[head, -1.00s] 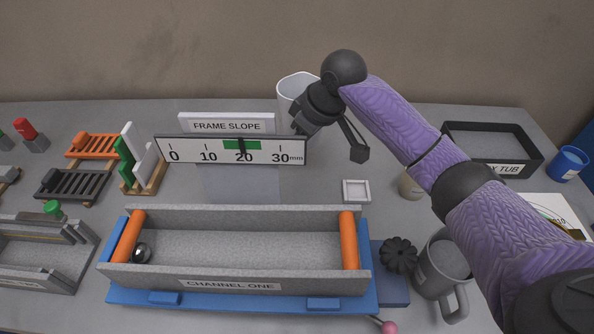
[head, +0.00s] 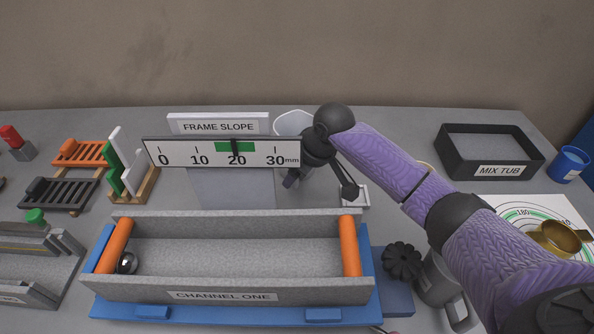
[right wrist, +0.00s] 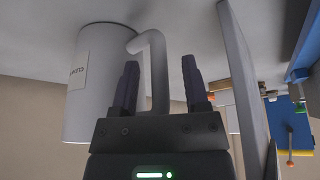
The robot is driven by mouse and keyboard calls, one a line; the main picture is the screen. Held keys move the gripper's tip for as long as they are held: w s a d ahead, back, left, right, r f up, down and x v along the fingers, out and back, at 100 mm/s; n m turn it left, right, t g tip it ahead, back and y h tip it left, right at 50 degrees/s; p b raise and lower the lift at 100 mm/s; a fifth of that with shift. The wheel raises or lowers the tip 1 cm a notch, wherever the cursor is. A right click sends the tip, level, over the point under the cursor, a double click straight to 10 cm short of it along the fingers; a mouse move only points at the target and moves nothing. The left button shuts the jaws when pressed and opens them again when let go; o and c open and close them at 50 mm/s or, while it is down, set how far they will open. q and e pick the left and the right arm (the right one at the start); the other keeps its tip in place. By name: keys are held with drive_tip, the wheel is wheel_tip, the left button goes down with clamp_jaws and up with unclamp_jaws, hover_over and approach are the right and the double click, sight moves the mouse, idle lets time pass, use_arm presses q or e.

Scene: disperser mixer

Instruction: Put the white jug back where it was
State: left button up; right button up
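The white jug (head: 292,122) is at the back of the table, behind the right end of the gauge; its lower part is hidden in the head view. In the right wrist view, which is upside down, the jug (right wrist: 98,85) has a dark-lettered label and its base appears to meet the grey tabletop. My right gripper (head: 320,186) is beside the jug. In the wrist view its fingers (right wrist: 160,85) stand apart on either side of the jug's handle (right wrist: 157,65), with gaps on both sides. My left gripper is out of view.
The slope gauge (head: 220,152) and channel frame (head: 235,297) stand in front of the jug. A small white square tray (head: 355,197) is near my right gripper. A grey jug (head: 437,283) is at lower right, a black mix tub (head: 490,167) farther back.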

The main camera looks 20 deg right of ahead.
drive_tip(key=p+v, duration=0.4)
drive_tip(key=v, duration=0.8)
drive_tip(key=shift+r, duration=0.15)
idle(1.1)
